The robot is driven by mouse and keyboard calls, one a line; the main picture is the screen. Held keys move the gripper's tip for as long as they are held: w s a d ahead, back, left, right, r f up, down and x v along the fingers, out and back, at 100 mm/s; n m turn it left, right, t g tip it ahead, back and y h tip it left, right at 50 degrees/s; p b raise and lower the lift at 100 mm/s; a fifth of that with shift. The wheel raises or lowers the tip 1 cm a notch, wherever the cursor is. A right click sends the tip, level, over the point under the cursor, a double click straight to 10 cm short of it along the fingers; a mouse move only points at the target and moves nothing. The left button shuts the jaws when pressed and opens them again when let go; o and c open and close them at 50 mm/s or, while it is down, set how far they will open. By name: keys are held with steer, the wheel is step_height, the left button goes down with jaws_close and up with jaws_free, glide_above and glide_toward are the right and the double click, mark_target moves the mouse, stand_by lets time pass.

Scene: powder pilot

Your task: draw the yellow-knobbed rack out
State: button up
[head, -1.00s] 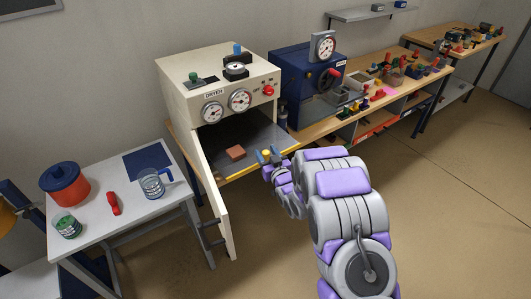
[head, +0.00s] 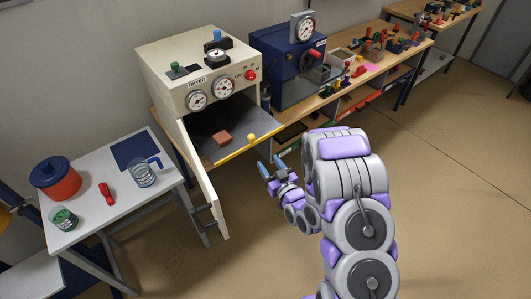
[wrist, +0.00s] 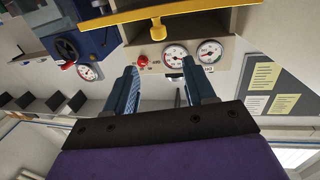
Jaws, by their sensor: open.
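The rack (head: 235,143) is a dark plate with a yellow front edge. It sticks out of the open front of the cream dryer (head: 200,75). Its yellow knob (head: 251,137) stands on the front edge; it also shows in the wrist view (wrist: 158,30). A brown block (head: 222,138) lies on the rack. My gripper (head: 270,168) is open and empty, in front of and below the rack edge, apart from the knob. In the wrist view the two blue fingers (wrist: 163,88) are spread, with the knob beyond them.
The dryer door (head: 203,185) hangs open at the left. A side table (head: 120,190) holds a red pot (head: 56,180), a glass jug (head: 143,173) and a red clip-like item (head: 106,193). A blue machine (head: 290,65) stands right of the dryer. The floor in front is clear.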

steer(key=shift+p+v, duration=1)
steer(key=shift+p, duration=0.1)
steer(key=d+r+g+h+b, duration=0.2)
steer(key=d+r+g+h, duration=0.1)
steer(key=d+g+h, duration=0.3)
steer(key=s+d+r+m+g+h+b, duration=0.1)
steer(key=s+d+r+g, duration=0.15)
steer(key=s, duration=0.25)
steer(key=s+d+r+m+g+h, duration=0.1)
steer(key=s+d+r+g, duration=0.15)
steer(key=s, duration=0.25)
steer(key=s+a+r+m+g, duration=0.1)
steer(key=s+r+g, duration=0.1)
steer(key=s, duration=0.8)
steer(key=s+a+r+g+b, duration=0.1)
steer(key=s+r+g, duration=0.2)
steer(key=s, duration=0.7)
steer(key=s+a+r+m+g+y+b, duration=0.1)
steer(key=s+r, duration=0.3)
steer(key=s, duration=0.6)
steer(key=shift+a+m+g, duration=0.3)
steer(key=shift+a+g, duration=0.3)
steer(key=shift+g, duration=0.1)
steer(key=shift+o, duration=0.3)
steer(key=shift+r, duration=0.1)
